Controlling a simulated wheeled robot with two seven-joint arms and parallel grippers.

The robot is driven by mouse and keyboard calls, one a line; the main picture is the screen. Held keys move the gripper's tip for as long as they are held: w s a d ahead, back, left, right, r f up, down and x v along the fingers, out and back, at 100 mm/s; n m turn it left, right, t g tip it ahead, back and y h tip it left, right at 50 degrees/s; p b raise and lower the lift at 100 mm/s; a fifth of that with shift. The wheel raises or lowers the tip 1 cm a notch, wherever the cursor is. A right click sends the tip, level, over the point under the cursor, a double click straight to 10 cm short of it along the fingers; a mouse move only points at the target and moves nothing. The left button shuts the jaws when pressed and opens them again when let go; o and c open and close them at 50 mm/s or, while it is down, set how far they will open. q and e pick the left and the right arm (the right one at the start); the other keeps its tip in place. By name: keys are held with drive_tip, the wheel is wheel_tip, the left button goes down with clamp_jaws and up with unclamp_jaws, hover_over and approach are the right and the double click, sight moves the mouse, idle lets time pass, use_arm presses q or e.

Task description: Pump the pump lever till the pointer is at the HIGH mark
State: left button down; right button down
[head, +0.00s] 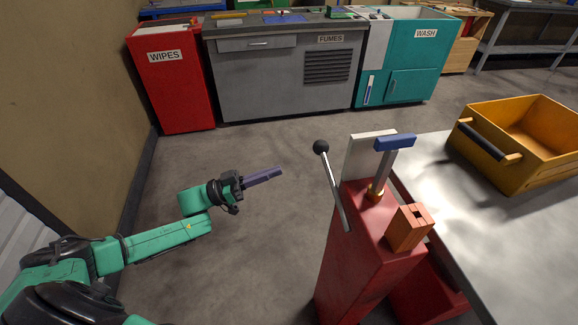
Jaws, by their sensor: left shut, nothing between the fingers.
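A red pump cabinet (352,255) stands at the right of centre. A silver lever (335,192) with a black ball knob (321,146) rises from its left side, tilted to the left at the top. A blue T-handle (395,142) on a metal stem stands on its top. A white plate (366,158) stands behind the stem; no pointer or HIGH mark can be made out. My left gripper (278,172) is shut and empty, left of the lever and apart from it. My right gripper is not in view.
An orange block (409,228) sits on the cabinet top. A light table (455,225) with a yellow crate (482,165) stands at right. A red WIPES cabinet (172,85), grey FUMES bench (285,80) and teal WASH unit (425,62) line the back. Open floor lies between.

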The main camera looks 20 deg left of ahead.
use_arm(q)
drive_tip(key=shift+v, duration=1.75)
drive_tip(key=shift+w, duration=0.1)
